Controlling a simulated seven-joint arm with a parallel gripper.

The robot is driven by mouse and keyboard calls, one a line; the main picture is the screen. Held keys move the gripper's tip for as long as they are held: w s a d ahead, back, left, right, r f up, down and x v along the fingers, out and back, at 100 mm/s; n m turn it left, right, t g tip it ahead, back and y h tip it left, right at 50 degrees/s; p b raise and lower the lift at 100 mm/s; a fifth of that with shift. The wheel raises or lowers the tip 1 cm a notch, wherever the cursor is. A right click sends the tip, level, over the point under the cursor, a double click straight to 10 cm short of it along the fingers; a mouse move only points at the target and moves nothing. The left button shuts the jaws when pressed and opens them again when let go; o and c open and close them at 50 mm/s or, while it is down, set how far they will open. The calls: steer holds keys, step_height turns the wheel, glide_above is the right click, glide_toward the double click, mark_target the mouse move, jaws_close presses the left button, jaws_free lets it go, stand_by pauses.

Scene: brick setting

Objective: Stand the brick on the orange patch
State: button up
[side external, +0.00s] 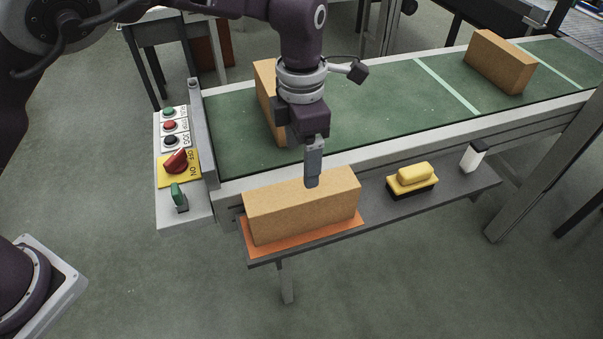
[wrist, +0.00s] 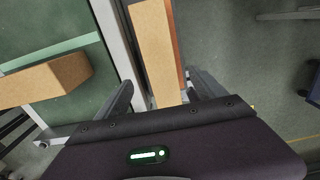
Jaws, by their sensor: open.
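A tan brick (side external: 300,208) stands on its long narrow side on the orange patch (side external: 312,235), at the left end of a grey shelf. The patch shows as a rim along its front and left. My gripper (side external: 313,184) points down over the middle of the brick's top, fingers open. In the wrist view the brick (wrist: 152,45) runs between the two spread fingers (wrist: 160,83), with a thin orange strip along its right side. One finger hides the other in the side view, so the exact height over the brick is unclear.
Two more tan bricks stand on the green conveyor, one behind my gripper (side external: 266,95) and one far right (side external: 500,64). A yellow-topped brush (side external: 411,179) and a small white-and-black item (side external: 472,157) sit further right on the shelf. A switch panel (side external: 178,165) is at left.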

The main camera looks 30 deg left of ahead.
steer(key=shift+r, duration=0.5)
steer(key=s+a+r+m+t+h, duration=0.1)
steer(key=s+a+r+m, duration=0.45)
steer(key=a+r, duration=0.2)
steer(key=s+a+r+m+t+h, duration=0.1)
steer(key=s+a+r+m+h, duration=0.1)
steer(key=s+a+r+m, duration=0.45)
steer(key=s+a+m+t+y, duration=0.1)
steer(key=s+a+m, duration=0.3)
steer(key=s+m, duration=0.3)
steer(key=s+a+m+t+y, duration=0.2)
steer(key=s+a+m, duration=0.1)
steer(key=s+m, duration=0.3)
steer(key=shift+s+a+r+m+t, duration=0.15)
steer(key=shift+s+a+m+t, duration=0.2)
steer(key=shift+m, duration=0.65)
